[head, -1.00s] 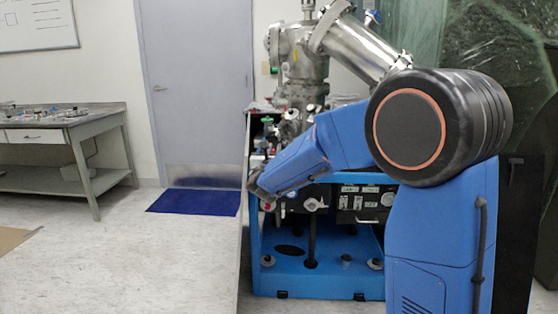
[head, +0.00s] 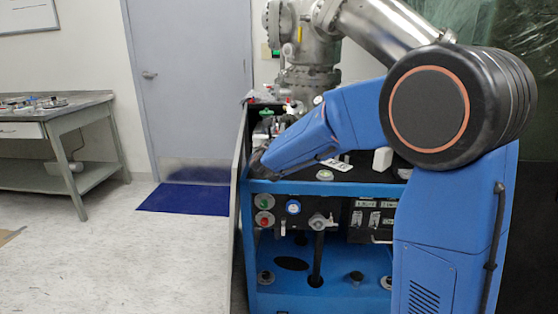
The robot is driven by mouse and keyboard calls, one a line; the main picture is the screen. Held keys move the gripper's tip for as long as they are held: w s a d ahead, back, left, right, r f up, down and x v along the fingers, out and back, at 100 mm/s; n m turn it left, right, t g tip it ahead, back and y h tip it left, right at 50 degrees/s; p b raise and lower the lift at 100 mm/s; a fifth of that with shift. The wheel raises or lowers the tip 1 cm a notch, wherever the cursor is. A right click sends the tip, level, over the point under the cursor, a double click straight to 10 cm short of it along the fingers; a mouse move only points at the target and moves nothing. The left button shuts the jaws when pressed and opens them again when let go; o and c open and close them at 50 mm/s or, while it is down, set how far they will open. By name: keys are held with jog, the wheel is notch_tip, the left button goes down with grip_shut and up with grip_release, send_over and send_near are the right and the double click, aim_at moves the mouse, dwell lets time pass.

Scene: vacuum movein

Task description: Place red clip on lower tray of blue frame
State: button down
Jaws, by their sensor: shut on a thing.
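The blue frame (head: 335,188) stands ahead of me, its upper rail and open lower part in view. Its lower tray (head: 330,292) is a blue plate with dark oval holes and a few small round fittings. My gripper (head: 258,166) is a small dark shape at the end of my blue arm, at the frame's upper left corner, well above the lower tray. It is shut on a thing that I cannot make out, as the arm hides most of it. I cannot pick out the red clip with certainty.
Metal vacuum pipes (head: 305,50) rise above the frame. Gauges and knobs (head: 293,207) line its front under the upper rail. A thin upright panel (head: 238,200) edges its left side. A grey bench (head: 60,145) stands far left, with clear floor (head: 130,260) between.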

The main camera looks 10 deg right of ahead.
jog(key=shift+f, duration=4.8)
jog(key=shift+f, duration=0.15)
jog(key=c, duration=1.7)
grip_release()
